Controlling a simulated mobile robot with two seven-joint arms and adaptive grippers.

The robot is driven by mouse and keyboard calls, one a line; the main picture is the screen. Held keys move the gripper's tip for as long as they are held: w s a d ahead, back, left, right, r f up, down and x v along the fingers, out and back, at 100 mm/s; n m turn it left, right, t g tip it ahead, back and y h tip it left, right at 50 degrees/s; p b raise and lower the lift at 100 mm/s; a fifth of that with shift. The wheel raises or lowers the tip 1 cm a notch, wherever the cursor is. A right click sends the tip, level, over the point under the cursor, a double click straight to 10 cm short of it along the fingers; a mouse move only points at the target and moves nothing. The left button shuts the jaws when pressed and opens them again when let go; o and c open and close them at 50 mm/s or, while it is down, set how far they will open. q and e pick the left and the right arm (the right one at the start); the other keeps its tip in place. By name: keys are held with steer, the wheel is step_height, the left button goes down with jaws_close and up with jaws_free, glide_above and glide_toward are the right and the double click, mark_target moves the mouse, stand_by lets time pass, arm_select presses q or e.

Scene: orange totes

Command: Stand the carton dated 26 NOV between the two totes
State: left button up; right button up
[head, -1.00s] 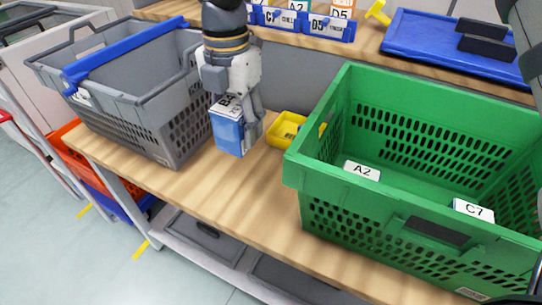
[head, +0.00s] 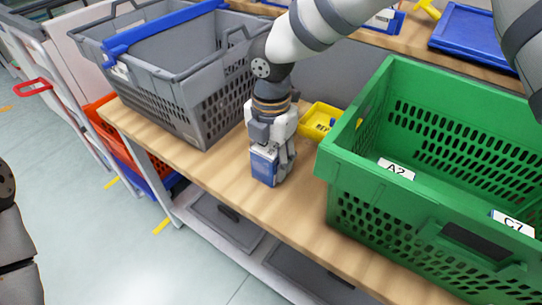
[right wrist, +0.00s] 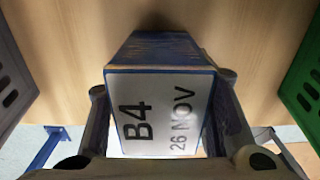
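The blue-and-white carton (head: 265,166) is between the grey tote (head: 170,95) on the left and the green tote (head: 345,165) on the right. In the right wrist view the carton's labelled face (right wrist: 160,112) reads B4 and 26 NOV and faces my gripper. My right gripper (head: 272,160) comes down over the carton with a finger on either side, shut on it. The carton looks roughly upright near the bench's front edge; I cannot tell whether its base touches the wood. My left gripper is not in view.
A yellow bin (head: 318,120) stands behind the carton, close to the green tote. A blue lid (head: 465,35) lies on the back shelf. A red-orange crate (head: 112,135) sits below left.

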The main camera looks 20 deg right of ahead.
steer(key=o, duration=0.4)
steer(key=shift+c, duration=0.2)
step_height(320, 180, up, 12)
steer(key=shift+r+p, duration=0.15)
steer(key=shift+p, duration=0.15)
